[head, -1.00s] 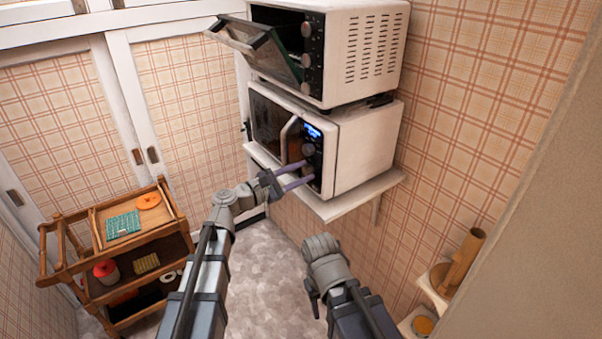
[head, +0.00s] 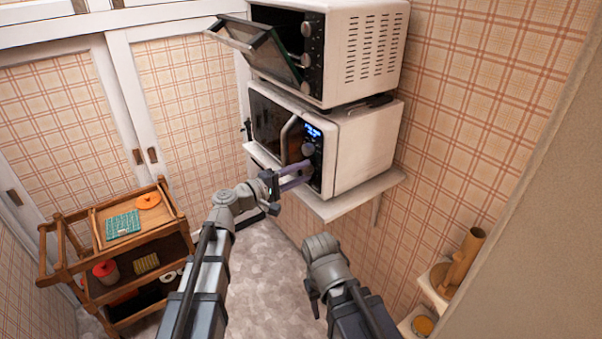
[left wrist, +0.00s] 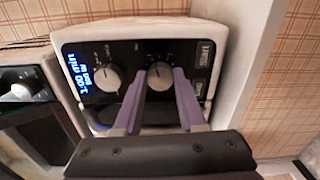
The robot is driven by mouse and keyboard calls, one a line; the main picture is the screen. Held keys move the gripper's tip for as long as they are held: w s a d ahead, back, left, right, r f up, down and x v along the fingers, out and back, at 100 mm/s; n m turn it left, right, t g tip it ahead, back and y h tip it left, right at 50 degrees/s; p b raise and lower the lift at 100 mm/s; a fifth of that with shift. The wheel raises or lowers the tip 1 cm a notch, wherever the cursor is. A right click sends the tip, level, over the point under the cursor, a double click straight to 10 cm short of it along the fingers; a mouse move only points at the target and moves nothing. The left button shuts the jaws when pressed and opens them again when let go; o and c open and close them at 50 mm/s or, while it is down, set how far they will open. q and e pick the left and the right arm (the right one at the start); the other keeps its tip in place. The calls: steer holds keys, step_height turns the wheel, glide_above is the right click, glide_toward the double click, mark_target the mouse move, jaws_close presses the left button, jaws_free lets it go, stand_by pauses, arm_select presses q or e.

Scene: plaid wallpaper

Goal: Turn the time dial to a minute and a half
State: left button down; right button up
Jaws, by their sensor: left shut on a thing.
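The white microwave (head: 365,150) stands on a wall shelf. Its black control panel (left wrist: 133,62) carries a lit blue display (left wrist: 82,75) and two round dials. In the left wrist view, the upper dial (left wrist: 106,79) is beside the display, and the lower dial (left wrist: 160,80) is farther from it. My left gripper (left wrist: 158,72) is shut on the lower dial, one purple finger on each side. In the head view, the left gripper (head: 306,167) reaches the panel and hides that dial. The display seems to show 1:00 min. My right arm is low, its gripper (head: 313,300) unclear.
A toaster oven (head: 375,55) with its glass door (head: 262,50) hanging open sits above the microwave. The shelf (head: 345,205) juts out below. A wooden trolley (head: 70,262) stands at the left. Small wall shelves (head: 437,292) are at the lower right.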

arm_select(q)
steer(key=shift+m, duration=1.3)
steer(key=shift+f+m, duration=0.1)
steer(key=shift+m, duration=0.2)
steer(key=shift+c, duration=2.3)
jaws_free()
steer(key=v, duration=0.8)
steer(key=shift+d, duration=0.1)
